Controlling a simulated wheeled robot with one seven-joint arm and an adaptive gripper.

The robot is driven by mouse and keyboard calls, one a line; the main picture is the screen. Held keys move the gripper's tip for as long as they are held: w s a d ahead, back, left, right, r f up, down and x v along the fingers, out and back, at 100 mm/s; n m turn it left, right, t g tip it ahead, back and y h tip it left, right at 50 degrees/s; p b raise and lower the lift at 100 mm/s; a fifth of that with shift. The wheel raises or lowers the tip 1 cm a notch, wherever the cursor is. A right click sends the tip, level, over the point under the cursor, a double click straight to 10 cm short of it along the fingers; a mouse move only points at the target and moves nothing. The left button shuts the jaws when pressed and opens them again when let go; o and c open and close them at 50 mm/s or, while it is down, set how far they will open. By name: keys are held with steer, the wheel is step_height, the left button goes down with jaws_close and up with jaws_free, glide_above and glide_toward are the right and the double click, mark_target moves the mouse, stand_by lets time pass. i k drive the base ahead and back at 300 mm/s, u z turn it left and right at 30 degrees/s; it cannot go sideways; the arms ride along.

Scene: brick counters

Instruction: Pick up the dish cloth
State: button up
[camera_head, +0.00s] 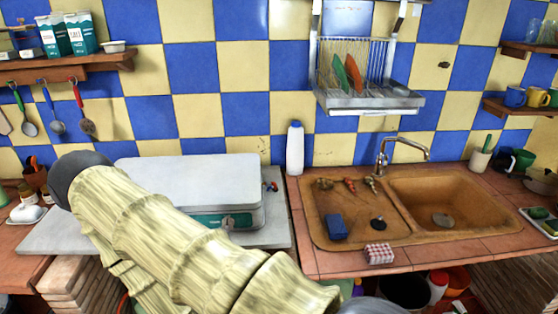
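A small folded cloth in red and white checks (379,253), which looks like the dish cloth, lies at the front edge of the tiled counter, just in front of the sink (408,240). My arm crosses the lower left and middle of the view, running down to the bottom edge left of the cloth. My gripper's fingers do not show, so I cannot see whether it is open or shut. The cloth looks uncovered, with nothing on it.
A blue sponge (335,227) and a dark plug (377,223) are in the sink's left part. The faucet (384,160) stands behind. A white bottle (295,148) is left of the sink. A dish rack (368,99) hangs above. Bins (404,290) stand below the counter edge.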

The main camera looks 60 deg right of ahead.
mark_target(335, 224)
steer(key=u, duration=0.15)
steer(key=k, duration=1.15)
steer(key=z, duration=1.55)
steer(key=i, duration=0.4)
steer(key=u, duration=0.05)
